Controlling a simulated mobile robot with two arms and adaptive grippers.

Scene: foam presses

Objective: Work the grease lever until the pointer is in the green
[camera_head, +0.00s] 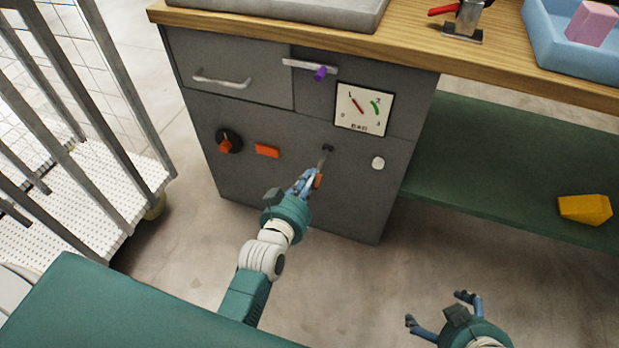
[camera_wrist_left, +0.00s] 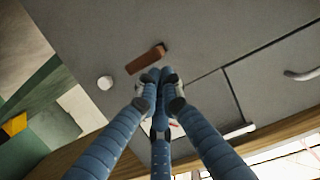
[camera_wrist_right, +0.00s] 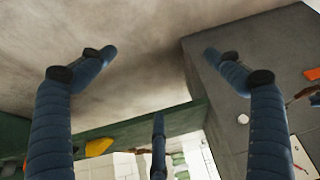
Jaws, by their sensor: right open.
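The grease lever (camera_head: 325,158) hangs down from a dark pivot on the grey cabinet front, its orange-brown grip at the lower end. The grip also shows in the left wrist view (camera_wrist_left: 145,59). My left gripper (camera_head: 309,180) has its fingers brought together beside the grip, very close to it; I cannot tell whether they touch. The grip does not appear between the fingers. The white gauge (camera_head: 362,109) above the lever has a red pointer (camera_head: 357,104) leaning up and left, outside the green arc (camera_head: 376,107) on the right. My right gripper (camera_head: 438,308) is open and empty, low in front.
A barred trolley (camera_head: 95,190) stands left. A yellow block (camera_head: 585,209) lies on the green shelf (camera_head: 500,160). Floor between is clear.

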